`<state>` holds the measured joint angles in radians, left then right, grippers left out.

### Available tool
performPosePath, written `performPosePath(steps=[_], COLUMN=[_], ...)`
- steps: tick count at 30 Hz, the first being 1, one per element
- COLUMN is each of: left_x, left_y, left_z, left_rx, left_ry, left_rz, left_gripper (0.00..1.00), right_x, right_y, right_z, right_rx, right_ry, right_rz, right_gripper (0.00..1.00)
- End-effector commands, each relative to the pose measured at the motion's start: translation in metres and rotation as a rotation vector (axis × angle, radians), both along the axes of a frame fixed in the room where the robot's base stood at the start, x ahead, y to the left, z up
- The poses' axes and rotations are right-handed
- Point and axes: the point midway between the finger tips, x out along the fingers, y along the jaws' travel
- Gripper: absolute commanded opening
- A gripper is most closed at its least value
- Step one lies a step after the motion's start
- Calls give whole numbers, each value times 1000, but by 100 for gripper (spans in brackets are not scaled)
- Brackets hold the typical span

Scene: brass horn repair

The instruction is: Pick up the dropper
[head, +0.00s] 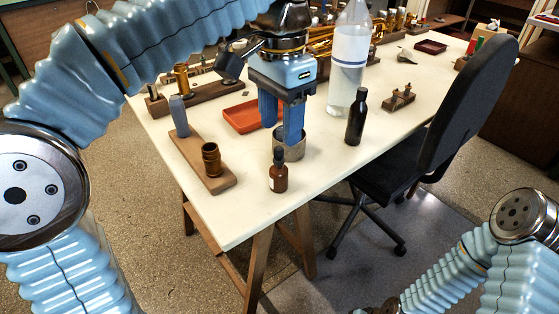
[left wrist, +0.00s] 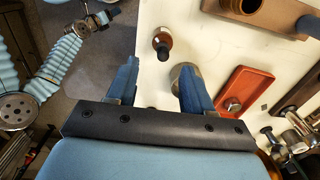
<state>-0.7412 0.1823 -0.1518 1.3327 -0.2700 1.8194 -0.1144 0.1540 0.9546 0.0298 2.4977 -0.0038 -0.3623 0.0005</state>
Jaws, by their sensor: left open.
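The dropper is most likely the small brown bottle (head: 278,172) with a dark cap and a pale label, standing upright near the table's front edge. It also shows from above in the left wrist view (left wrist: 162,44), ahead of the space between the fingers. My left gripper (head: 281,122) is open and empty, pointing down above and behind the bottle. Its fingers overlap a grey metal cup (head: 290,150); whether they touch it I cannot tell. My right gripper (left wrist: 98,20) seems to show small at the top left of the left wrist view, its jaws unclear.
A taller dark bottle (head: 356,118) and a clear bottle (head: 349,60) stand to the right. A red tray (head: 241,118) lies left of the gripper. A black chair (head: 468,95) stands at the table's right side.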

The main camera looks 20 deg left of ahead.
Motion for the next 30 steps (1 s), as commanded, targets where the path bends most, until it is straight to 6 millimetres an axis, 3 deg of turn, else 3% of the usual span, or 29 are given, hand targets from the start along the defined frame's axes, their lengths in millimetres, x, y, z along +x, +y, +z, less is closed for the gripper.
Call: performPosePath(steps=[5, 13, 22, 30], left_x=[0, 3, 4, 4], left_y=[1, 3, 3, 3], left_z=[-15, -56, -61, -61], left_rx=[0, 0, -1, -1], left_ry=[0, 0, -1, -1], left_rz=[0, -2, -1, -1], left_gripper=[51, 51, 51, 10], right_x=[0, 0, 0, 0], right_y=[0, -1, -1, -1], right_z=[-5, -15, -15, -15], right_rx=[-1, -2, -2, -2], right_ry=[0, -1, -1, -1], right_rz=[-1, -3, -3, -3], right_gripper=[70, 70, 70, 70])
